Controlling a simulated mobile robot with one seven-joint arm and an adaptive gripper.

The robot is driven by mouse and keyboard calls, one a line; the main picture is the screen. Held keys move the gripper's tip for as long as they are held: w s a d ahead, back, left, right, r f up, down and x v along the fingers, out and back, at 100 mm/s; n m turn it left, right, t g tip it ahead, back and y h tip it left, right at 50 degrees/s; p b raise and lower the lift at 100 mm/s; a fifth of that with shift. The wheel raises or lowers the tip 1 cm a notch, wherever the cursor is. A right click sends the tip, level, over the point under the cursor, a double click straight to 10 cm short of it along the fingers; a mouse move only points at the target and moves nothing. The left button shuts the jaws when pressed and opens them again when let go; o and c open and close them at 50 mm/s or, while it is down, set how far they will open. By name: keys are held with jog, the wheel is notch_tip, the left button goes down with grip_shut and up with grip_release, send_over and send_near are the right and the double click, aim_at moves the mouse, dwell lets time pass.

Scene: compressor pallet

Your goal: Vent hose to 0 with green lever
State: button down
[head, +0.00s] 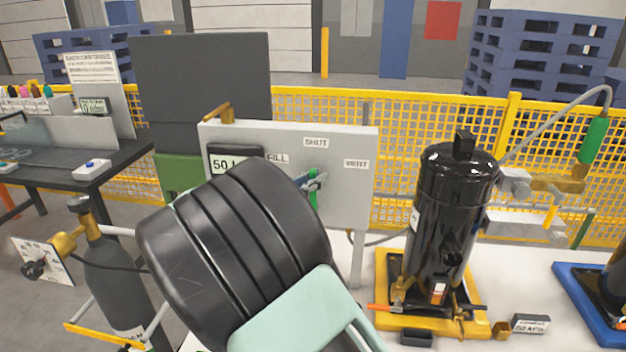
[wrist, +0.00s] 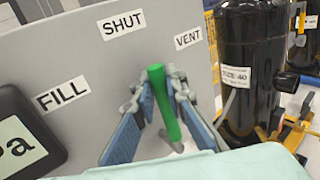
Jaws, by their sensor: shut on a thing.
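The green lever (wrist: 163,100) stands in front of a grey panel (wrist: 85,55) marked FILL (wrist: 62,95), SHUT (wrist: 122,25) and VENT (wrist: 187,39). In the wrist view its top lies below and between SHUT and VENT. My gripper (wrist: 164,85) is shut on the lever, one finger on each side. In the head view the lever (head: 314,201) shows partly beside my gripper (head: 315,182), with my arm covering part of the panel. A display (head: 236,158) on the panel reads 50 and is partly hidden. A grey hose (head: 555,116) arches at the right to a green-handled fitting (head: 594,140).
A black compressor (head: 448,215) stands on a yellow base (head: 384,270) right of the panel. A blue tray (head: 573,295) is at the far right. A dark gas cylinder (head: 112,275) and a workbench (head: 135,150) are left. Yellow mesh fencing (head: 410,120) runs behind.

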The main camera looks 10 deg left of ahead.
jog(key=shift+d+m+g+y, duration=0.3)
jog(key=shift+d+m+g, duration=0.2)
jog(key=shift+d+m, duration=0.45)
jog(key=shift+w+d+f+m+g+y+b, duration=0.1)
jog(key=shift+d+f+m+g+y+b, duration=0.2)
jog(key=shift+d+m, duration=0.2)
jog(key=shift+d+f+m+g+y+b, duration=0.2)
jog(key=shift+d+m+y+b, duration=0.15)
jog(key=shift+d, duration=0.25)
jog(key=shift+d+f+m+g+y+b, duration=0.2)
jog(key=shift+d+f+m+y+b, duration=0.1)
jog(key=shift+d+m+b, duration=0.15)
jog(key=shift+d+f+m+g+y+b, duration=0.25)
jog(key=shift+d+f+m+b, duration=0.1)
jog(key=shift+d+b, duration=0.2)
jog(key=shift+w+d+f+m+g+y+b, duration=0.1)
jog(key=shift+d+f+m+g+y+b, duration=0.15)
jog(key=shift+d+f+m+y+b, duration=0.75)
jog(key=shift+a+r, duration=0.15)
jog(key=shift+r, duration=0.15)
jog(key=c, duration=1.9)
grip_release()
jog(key=shift+c, duration=0.2)
jog(key=shift+r, duration=0.1)
